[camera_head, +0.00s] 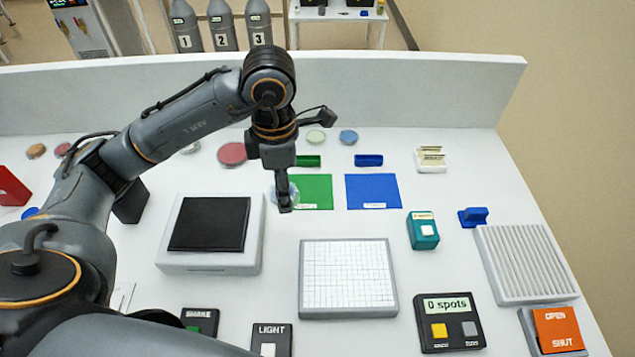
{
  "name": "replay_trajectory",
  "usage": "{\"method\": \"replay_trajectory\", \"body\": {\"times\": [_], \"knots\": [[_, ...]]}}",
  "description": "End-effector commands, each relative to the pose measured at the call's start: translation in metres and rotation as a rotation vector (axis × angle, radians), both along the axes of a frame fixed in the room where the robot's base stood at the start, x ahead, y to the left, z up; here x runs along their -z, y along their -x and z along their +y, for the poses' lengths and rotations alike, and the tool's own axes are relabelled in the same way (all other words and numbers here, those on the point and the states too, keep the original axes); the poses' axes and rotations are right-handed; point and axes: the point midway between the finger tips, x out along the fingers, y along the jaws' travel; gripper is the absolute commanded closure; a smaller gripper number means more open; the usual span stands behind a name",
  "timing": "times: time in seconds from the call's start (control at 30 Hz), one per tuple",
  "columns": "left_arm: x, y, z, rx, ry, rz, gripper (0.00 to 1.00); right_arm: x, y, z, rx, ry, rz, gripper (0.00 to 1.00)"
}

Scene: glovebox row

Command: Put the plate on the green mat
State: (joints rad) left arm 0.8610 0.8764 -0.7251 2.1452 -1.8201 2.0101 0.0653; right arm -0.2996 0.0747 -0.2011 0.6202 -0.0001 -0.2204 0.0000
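The green mat (319,188) lies flat on the white bench, left of a blue mat (373,190). My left gripper (286,207) points down at the green mat's left edge. Its fingers look like one narrow dark column, so I cannot tell whether they are open or shut. A pale bluish, clear round plate (294,194) shows partly behind the fingers, overlapping the mat's left edge. The fingers hide part of it, and I cannot tell whether it is gripped or resting. My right gripper is not in view.
A black-topped grey device (210,224) stands left of the gripper. A white gridded panel (347,275) lies in front. Round dishes, including a red one (232,153), lie behind. A teal box (423,230) and ribbed rack (525,262) stand right. A low wall (420,88) closes the back.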

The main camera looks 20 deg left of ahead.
Motion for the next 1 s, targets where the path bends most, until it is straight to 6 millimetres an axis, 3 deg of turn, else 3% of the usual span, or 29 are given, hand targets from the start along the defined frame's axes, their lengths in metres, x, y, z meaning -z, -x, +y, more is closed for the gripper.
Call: {"method": "replay_trajectory", "body": {"times": [0.3,0.5,0.8,1.0], "knots": [[0.029,-0.073,0.010,-0.001,0.001,0.007,0.80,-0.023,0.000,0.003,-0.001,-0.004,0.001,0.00],[0.068,-0.102,0.013,0.002,0.002,0.006,0.80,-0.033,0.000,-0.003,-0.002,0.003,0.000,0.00],[0.094,-0.121,0.017,0.005,0.001,0.004,0.80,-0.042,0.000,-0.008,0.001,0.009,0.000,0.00],[0.118,-0.120,0.016,0.006,0.001,0.004,0.80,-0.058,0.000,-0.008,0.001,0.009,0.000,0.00]]}}
